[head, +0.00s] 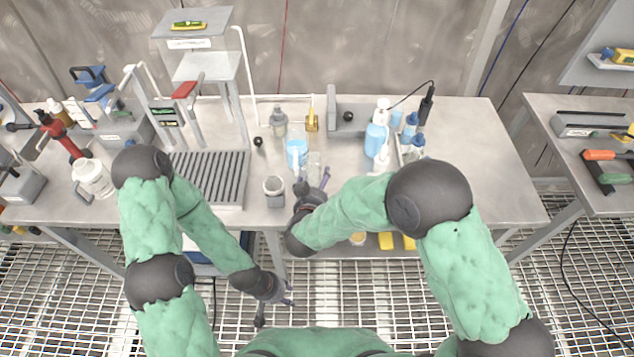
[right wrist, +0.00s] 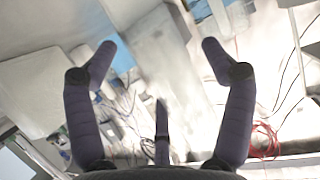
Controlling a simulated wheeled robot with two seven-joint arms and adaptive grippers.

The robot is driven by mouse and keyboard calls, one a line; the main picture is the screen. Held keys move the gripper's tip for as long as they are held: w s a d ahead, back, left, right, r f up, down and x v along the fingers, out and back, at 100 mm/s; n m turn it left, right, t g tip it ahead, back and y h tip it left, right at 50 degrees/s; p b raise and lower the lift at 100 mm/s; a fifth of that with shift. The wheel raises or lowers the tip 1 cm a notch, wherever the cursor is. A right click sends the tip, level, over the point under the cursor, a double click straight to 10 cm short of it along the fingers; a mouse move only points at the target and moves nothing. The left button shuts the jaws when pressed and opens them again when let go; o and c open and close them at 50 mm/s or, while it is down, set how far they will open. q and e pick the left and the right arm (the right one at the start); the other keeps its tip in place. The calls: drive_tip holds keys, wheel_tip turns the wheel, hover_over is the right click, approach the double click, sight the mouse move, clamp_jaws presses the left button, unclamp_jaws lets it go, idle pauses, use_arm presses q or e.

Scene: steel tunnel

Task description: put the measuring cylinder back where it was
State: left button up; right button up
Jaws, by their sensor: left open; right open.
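A clear, glass-like vessel (head: 314,164), which looks like the measuring cylinder, stands on the workbench near the front middle; its lower part is hidden by my right gripper. My right gripper (head: 313,186) is open at the bench's front edge, its fingers just in front of the vessel; I cannot tell whether they touch it. In the right wrist view the open fingers (right wrist: 158,62) have a pale, blurred space between them, with no clearly held object. My left gripper (head: 274,307) is open and empty, low in front of the bench, over the grating floor.
A beaker with blue liquid (head: 297,151) stands just behind the clear vessel, and a grey cup (head: 274,190) stands to its left. A ribbed drain tray (head: 208,176) is farther left. Blue bottles (head: 376,140) stand to the right. The bench's right front is clear.

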use_arm(q)
wheel_tip(320, 180, up, 3)
drive_tip(key=p, duration=0.3)
drive_tip(key=shift+r, duration=0.2)
use_arm(e)
drive_tip(key=v, duration=1.1)
drive_tip(key=shift+s, duration=0.3)
drive_tip(key=shift+a, duration=0.1)
